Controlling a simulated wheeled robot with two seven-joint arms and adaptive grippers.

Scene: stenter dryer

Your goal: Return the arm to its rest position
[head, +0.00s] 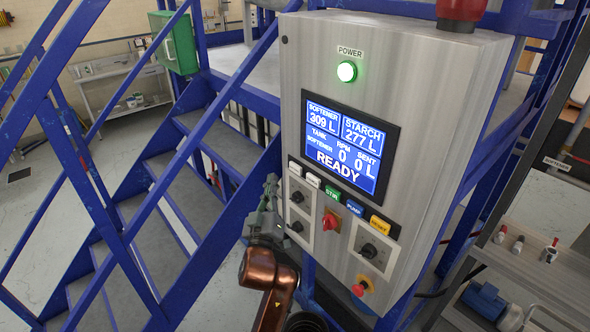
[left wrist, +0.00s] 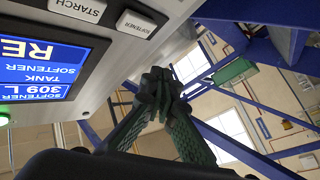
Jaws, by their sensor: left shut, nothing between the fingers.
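My left gripper (head: 270,212) is at the lower left edge of the grey control panel (head: 400,90), beside its black selector knobs. In the left wrist view the gripper (left wrist: 158,82) shows its green fingers brought together at the tips, with nothing between them. The panel's screen (head: 347,146) reads READY, softener 309 L and starch 277 L, and shows again in the left wrist view (left wrist: 45,65). The green power lamp (head: 347,71) is lit. I cannot tell whether the fingers touch the panel's side. My right gripper is not in view.
Blue metal stairs (head: 170,205) with railings stand left of the panel. A red emergency button (head: 360,288) and a red rotary switch (head: 330,220) sit on the panel's lower face. A shelf (head: 530,265) with a blue motor stands at the right. Open floor shows at the far left.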

